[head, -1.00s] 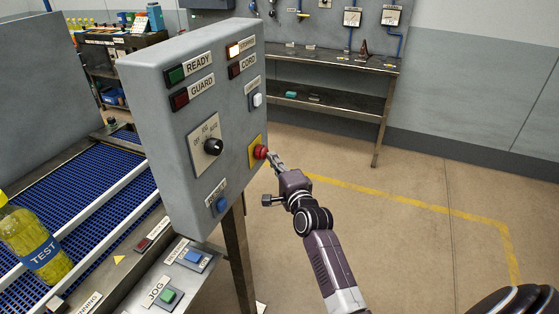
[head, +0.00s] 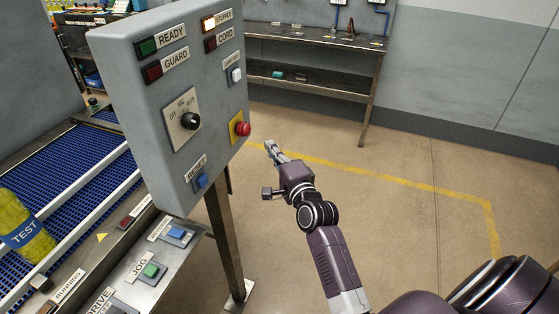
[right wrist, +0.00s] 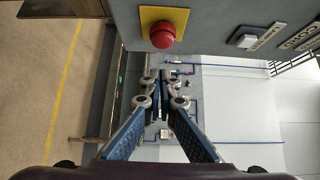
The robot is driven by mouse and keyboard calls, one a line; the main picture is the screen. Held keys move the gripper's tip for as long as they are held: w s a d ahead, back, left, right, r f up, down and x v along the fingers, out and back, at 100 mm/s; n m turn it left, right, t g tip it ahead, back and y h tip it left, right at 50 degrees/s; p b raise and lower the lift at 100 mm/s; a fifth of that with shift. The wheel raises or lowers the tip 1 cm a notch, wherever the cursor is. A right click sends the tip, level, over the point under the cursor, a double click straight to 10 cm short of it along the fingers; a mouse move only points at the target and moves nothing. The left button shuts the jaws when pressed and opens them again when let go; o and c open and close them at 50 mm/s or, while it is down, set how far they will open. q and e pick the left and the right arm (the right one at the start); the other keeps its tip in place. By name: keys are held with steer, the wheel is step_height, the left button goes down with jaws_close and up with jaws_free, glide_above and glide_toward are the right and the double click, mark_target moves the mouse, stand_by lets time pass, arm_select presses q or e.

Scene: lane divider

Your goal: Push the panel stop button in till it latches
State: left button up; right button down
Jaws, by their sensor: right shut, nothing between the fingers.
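The red stop button (head: 243,129) sits on a yellow plate at the lower right of the grey panel (head: 150,95). It also shows at the top of the right wrist view (right wrist: 163,34), with its yellow backing plate (right wrist: 164,20). My right gripper (head: 270,147) is shut and empty, to the right of the button in the head view and apart from it. In the right wrist view its fingertips (right wrist: 161,88) come together below the button, with a gap between. Whether the button is latched in cannot be told. My left gripper is not in view.
The panel also carries a selector knob (head: 190,121), a blue button (head: 201,180), a white button (head: 235,75) and a lit STOPPED lamp (head: 209,24). Floor at right is open.

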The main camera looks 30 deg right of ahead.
steer(key=s+b, duration=0.1)
steer(key=s, duration=0.4)
steer(key=shift+a, duration=0.1)
stand_by(0.4)
